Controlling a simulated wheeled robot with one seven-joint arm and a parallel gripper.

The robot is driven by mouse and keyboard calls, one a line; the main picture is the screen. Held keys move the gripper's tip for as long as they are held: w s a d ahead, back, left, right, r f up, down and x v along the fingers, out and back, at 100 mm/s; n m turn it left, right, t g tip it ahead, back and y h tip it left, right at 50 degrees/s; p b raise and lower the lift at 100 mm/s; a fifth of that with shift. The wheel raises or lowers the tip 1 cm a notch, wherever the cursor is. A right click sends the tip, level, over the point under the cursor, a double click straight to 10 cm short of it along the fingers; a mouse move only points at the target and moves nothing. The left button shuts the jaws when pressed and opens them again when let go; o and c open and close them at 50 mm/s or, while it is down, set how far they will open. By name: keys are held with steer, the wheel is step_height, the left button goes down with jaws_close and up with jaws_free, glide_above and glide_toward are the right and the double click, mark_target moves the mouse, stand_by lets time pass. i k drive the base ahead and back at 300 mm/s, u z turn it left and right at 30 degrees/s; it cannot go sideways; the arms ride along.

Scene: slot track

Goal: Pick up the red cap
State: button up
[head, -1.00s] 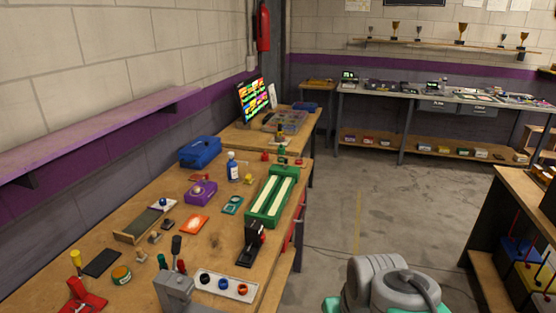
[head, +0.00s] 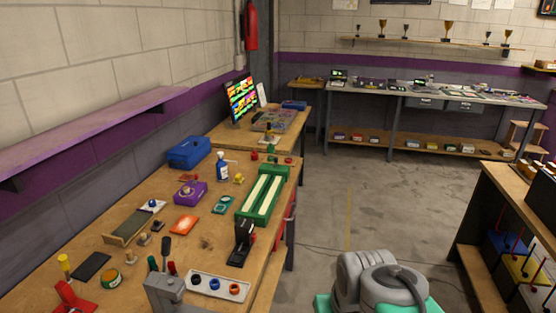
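A small red piece (head: 254,155), which may be the red cap, stands on the workbench (head: 192,260) past the blue-capped bottle (head: 222,167). Another small red piece (head: 288,160) stands by the far end of the green slotted track (head: 264,196). Both are too small to tell which is the cap. My gripper is not in view; only grey and teal parts of my own body show at the bottom right.
Floor (head: 350,220) to the right is clear.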

mark_target(255, 155)
steer(key=z, duration=0.75)
steer(key=i, duration=4.2)
steer(key=u, duration=3.5)
steer(key=i, duration=0.55)
